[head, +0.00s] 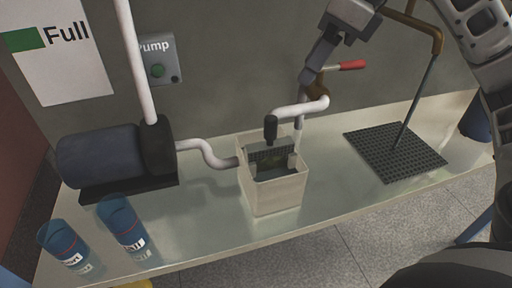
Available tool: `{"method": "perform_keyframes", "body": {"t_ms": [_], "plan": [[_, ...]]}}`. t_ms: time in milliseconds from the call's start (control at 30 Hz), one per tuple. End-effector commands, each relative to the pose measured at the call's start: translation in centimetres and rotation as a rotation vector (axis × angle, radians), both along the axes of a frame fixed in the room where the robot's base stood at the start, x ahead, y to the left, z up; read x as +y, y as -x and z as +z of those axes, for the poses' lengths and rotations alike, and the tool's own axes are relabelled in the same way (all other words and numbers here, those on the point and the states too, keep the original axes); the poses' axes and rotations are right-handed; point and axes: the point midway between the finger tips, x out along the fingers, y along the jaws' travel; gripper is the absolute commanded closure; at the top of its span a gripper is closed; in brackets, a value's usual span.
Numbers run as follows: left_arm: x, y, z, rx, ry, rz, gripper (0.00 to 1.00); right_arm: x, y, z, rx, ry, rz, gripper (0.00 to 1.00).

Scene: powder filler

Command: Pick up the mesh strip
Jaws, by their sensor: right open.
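What seems to be the mesh strip (271,154) is a dark grey ribbed piece with a black upright handle (271,128). It sits in the open top of a cream box (275,198) at the middle of the table. My right gripper (305,76) comes in from the upper right. It is open, with nothing seen in it, above and to the right of the handle and apart from it. It is close to the red-handled valve in the picture. My left gripper is not in view. The lower part of the strip is hidden inside the box.
A white pipe (300,107) with a red valve lever (352,65) ends by the box. A dark pump (110,160) stands left, joined by another pipe. Two blue containers (122,222) stand front left. A black grid mat (393,152) lies right. The table (330,205) is clear front right.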

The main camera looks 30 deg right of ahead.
Motion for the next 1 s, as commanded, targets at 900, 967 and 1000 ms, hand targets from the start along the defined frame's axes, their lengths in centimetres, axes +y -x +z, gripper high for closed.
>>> {"method": "perform_keyframes", "body": {"t_ms": [900, 967, 1000], "plan": [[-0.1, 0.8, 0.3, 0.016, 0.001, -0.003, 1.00, 3.5, -4.0, -11.8, 0.004, 0.014, -0.007, 0.52], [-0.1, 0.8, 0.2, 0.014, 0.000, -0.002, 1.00, 3.8, -4.3, -12.8, 0.005, 0.014, -0.007, 0.52], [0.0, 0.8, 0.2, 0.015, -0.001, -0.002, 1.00, 3.9, -4.5, -13.2, 0.004, 0.014, -0.008, 0.52]]}}
